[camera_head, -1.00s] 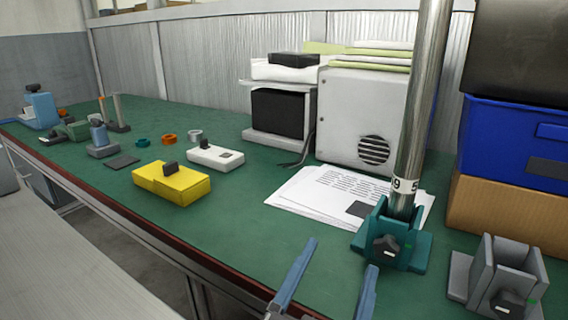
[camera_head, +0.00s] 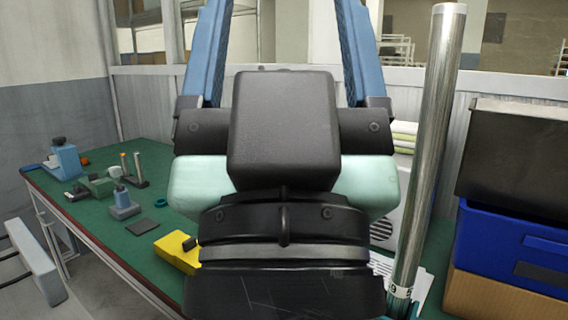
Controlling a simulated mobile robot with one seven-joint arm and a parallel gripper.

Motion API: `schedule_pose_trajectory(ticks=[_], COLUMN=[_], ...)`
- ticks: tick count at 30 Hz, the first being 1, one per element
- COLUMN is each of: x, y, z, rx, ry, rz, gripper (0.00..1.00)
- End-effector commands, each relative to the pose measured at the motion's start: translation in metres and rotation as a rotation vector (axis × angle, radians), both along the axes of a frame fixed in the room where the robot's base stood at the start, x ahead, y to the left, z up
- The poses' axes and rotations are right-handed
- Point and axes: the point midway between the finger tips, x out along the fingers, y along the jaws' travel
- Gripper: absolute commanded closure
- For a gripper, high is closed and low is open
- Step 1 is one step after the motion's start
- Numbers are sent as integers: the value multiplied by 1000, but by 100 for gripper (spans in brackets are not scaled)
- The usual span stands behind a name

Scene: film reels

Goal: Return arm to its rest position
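My gripper (camera_head: 282,50) is raised close in front of the head camera and fills the middle of the view. Its two blue fingers point up and stand wide apart, with nothing visible between them. The fingertips run out of the top of the picture. My wrist and gripper body hide much of the green bench behind them.
A tall metal post (camera_head: 430,150) stands close to the right of my gripper. A blue crate (camera_head: 510,245) sits on a cardboard box (camera_head: 490,300) at the right. A yellow block (camera_head: 174,252) and several small tools lie on the green bench (camera_head: 155,205) at the left.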

Motion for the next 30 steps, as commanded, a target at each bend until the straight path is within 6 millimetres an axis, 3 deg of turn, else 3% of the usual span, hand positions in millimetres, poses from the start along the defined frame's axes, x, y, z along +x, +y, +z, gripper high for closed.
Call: schedule_pose_trajectory(ticks=[1,18,24,30], x=[0,0,0,1], y=[0,1,1,1], z=[34,209,249,259], rx=[0,0,1,1], ry=[0,2,2,2], rz=[0,1,2,2], gripper=[22,22,22,22])
